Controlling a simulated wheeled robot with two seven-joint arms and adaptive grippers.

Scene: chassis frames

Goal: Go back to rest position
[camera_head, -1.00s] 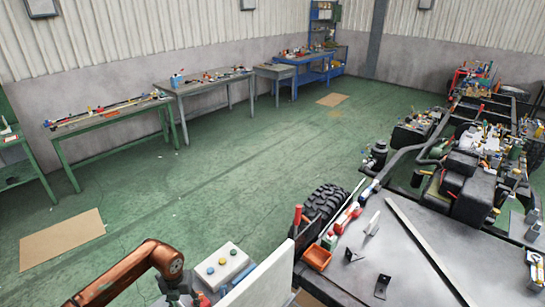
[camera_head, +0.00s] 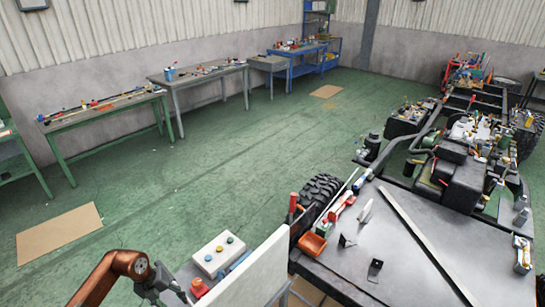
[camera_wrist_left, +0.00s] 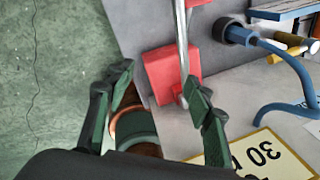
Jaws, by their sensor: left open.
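My left gripper (camera_head: 168,288) is at the bottom left in the head view, beside the near end of a grey bench that holds a white button box (camera_head: 218,254). In the left wrist view its two dark green fingers (camera_wrist_left: 162,92) are apart with nothing gripped between them. Beyond the fingers lie a red block (camera_wrist_left: 165,72) with a metal rod across it, and a round green and brown object (camera_wrist_left: 136,128) partly hidden by the gripper. My right gripper shows in neither view.
A white panel (camera_head: 250,278) stands right of the button box. A grey work table (camera_head: 350,262) with tools and an orange bin (camera_head: 312,243) is at the right, near a vehicle chassis (camera_head: 455,165). The green floor (camera_head: 225,160) is open in the middle. Workbenches line the wall.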

